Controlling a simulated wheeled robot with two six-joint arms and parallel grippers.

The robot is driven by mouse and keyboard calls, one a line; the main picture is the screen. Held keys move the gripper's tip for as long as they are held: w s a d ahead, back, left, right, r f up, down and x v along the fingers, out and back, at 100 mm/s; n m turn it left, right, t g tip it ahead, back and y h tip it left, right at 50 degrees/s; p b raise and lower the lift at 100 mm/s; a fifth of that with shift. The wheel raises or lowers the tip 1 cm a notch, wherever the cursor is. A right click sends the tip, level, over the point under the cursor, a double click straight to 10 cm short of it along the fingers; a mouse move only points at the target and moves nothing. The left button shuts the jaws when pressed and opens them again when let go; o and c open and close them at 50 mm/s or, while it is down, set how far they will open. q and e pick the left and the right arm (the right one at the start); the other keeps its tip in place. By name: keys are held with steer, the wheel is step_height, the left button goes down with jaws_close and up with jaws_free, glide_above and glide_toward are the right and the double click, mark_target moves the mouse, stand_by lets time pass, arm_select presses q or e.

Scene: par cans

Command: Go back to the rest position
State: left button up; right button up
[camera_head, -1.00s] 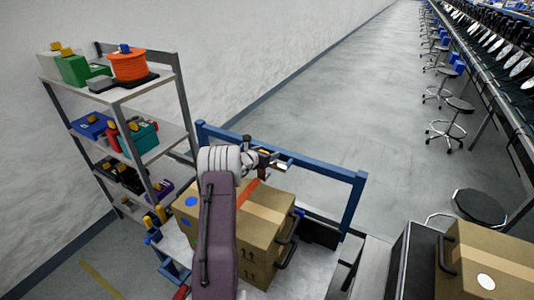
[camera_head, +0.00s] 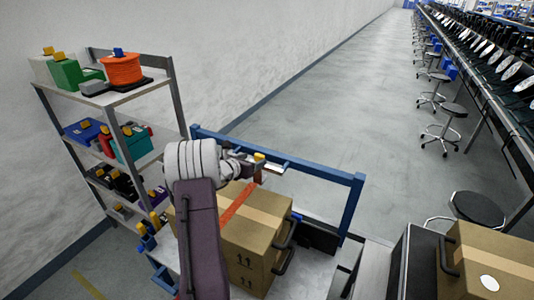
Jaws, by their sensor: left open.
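My left arm comes up from the bottom of the head view, a purple-grey link with a white ribbed joint. My left gripper (camera_head: 262,165) is at its far end, open, with nothing seen between its jaws. It is above the back of a cardboard box (camera_head: 262,232), close to the blue rail. The arm hides the left part of the box. My right gripper is not in view.
The box, with an orange-red strip (camera_head: 240,202), stands on a pale surface framed by a blue rail (camera_head: 300,165). A loaded shelf rack (camera_head: 180,100) stands at left. Another box (camera_head: 492,255) is at lower right. Stools (camera_head: 478,208) line the right; the floor between is open.

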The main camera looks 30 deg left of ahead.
arm_select(q)
steer(key=s+d+f+m+g+h, duration=0.25)
steer(key=d+m, duration=0.25)
steer(key=d, duration=0.4)
steer(key=s+d+f+m+g+h, duration=0.1)
steer(key=d+m+g+h, duration=0.15)
steer(key=d+m, duration=0.45)
steer(key=s+d+f+m+g, duration=0.35)
steer(key=s+d+m, duration=0.5)
steer(key=d, duration=0.45)
steer(key=s+d+m+g+y, duration=0.1)
steer(key=s+m+g+y, duration=0.2)
steer(key=s+m, duration=1.1)
steer(key=shift+s+d+f+m+g, duration=0.25)
steer(key=shift+f+m+g, duration=0.2)
steer(key=shift+m, duration=0.8)
